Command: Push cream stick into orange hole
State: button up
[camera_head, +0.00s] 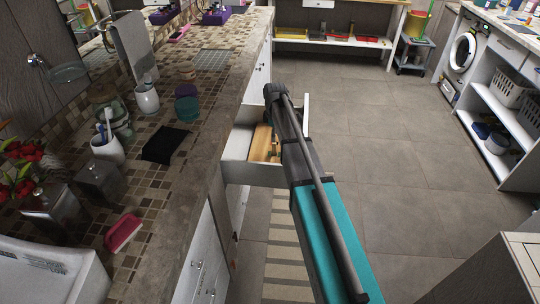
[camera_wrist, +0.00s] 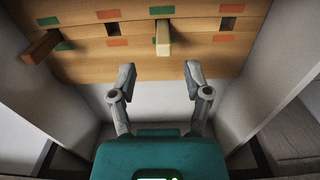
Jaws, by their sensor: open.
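A wooden board (camera_wrist: 190,48) with square holes and coloured patches fills the upper part of the wrist view. A cream stick (camera_wrist: 163,38) sticks out of it, beside green patches. An empty dark hole (camera_wrist: 112,29) to its left and another hole (camera_wrist: 227,23) to its right each lie between orange-red patches. A brown stick (camera_wrist: 40,47) sticks out at the far left. My gripper (camera_wrist: 159,74) is open and empty, apart from the board, with the cream stick ahead of the gap between its fingers. In the head view the board (camera_head: 262,143) is partly hidden by my arm.
The board lies in an open white drawer (camera_head: 253,172), whose walls stand close on both sides in the wrist view. A stone counter (camera_head: 215,110) with cups and a red-pink brush (camera_head: 122,232) runs along the left. The tiled floor (camera_head: 385,150) to the right is clear.

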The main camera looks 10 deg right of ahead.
aim_at(274, 146)
jog(key=shift+f+b, duration=0.5)
jog(key=shift+f, duration=0.25)
jog(key=shift+f+b, duration=2.6)
jog(key=c, duration=0.9)
